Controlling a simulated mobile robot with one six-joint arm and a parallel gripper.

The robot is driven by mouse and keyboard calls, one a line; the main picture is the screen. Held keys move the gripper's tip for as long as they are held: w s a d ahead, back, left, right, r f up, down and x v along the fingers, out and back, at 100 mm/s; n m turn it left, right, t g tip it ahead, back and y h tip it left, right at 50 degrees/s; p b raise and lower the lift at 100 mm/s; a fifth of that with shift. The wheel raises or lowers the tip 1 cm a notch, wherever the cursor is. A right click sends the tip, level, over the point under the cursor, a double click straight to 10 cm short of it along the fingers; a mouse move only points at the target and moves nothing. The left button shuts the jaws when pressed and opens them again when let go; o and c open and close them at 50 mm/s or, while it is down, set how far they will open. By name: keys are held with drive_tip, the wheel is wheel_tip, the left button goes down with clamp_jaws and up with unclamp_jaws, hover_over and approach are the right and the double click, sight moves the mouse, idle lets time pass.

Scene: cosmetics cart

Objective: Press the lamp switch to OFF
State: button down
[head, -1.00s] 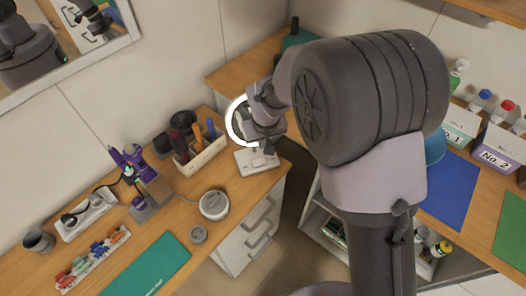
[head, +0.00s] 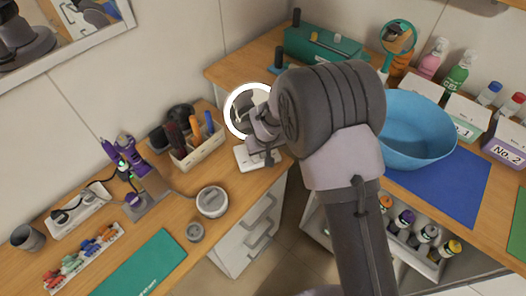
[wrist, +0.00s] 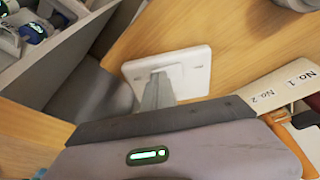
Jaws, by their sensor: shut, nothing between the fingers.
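The lamp has a bright white ring (head: 229,112) and a white square base (head: 243,158), near the desk's right end in the head view. The base also shows in the wrist view (wrist: 197,82). My gripper (wrist: 160,76) is shut and empty, with its narrow grey fingers pointing down at the middle of the base. In the head view my wrist covers the right part of the ring and some of the base. I cannot make out the switch clearly or tell whether the fingertips touch it.
A cream tool holder (head: 200,154) stands left of the lamp, and a round white container (head: 212,201) stands in front. A blue bowl (head: 415,130) is on the right-hand counter. White drawers (head: 247,238) are below the desk edge.

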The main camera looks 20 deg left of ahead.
drive_tip(key=shift+d+f+b, duration=0.15)
drive_tip(key=shift+f+b, duration=0.25)
drive_tip(key=shift+r, duration=0.1)
drive_tip(key=shift+s, duration=0.15)
drive_tip(key=shift+s+a, duration=0.3)
drive_tip(key=shift+a, duration=0.35)
drive_tip(key=shift+r, duration=0.1)
